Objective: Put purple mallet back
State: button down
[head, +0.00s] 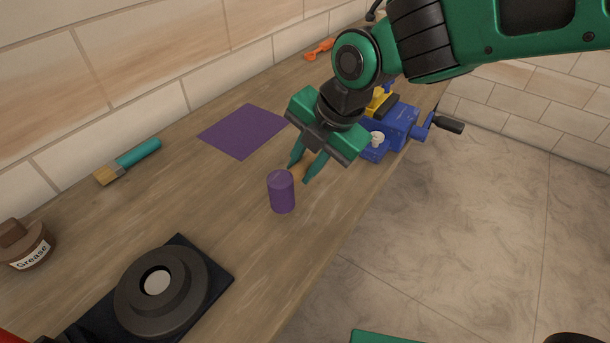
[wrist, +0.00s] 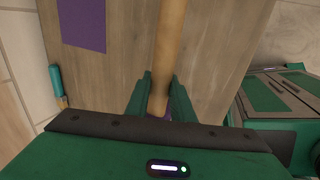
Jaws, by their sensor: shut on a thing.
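The purple mallet has a purple cylindrical head (head: 281,192) at the front of my gripper in the head view. Its wooden handle (wrist: 169,45) runs up the wrist view between my fingers. My gripper (head: 307,170) is shut on the handle close to the head. In the wrist view, the fingers (wrist: 160,95) press on both sides of the handle, and only a sliver of the purple head shows below them. I cannot tell whether the mallet touches the bench. A flat purple square (head: 243,132) lies on the bench behind and left of the mallet.
The wooden bench (head: 215,205) is clear around the purple square. A blue vise (head: 398,125) sits behind my gripper near the bench's right edge. An orange tool (head: 319,48) lies at the back.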

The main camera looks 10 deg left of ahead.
jog(key=shift+f, duration=1.8)
jog(key=c, duration=1.5)
grip_release()
jog(key=shift+c, duration=0.2)
jog(key=shift+f, duration=0.2)
jog(key=v, duration=1.1)
jog(key=shift+d+f, duration=0.15)
jog(key=shift+d, duration=0.2)
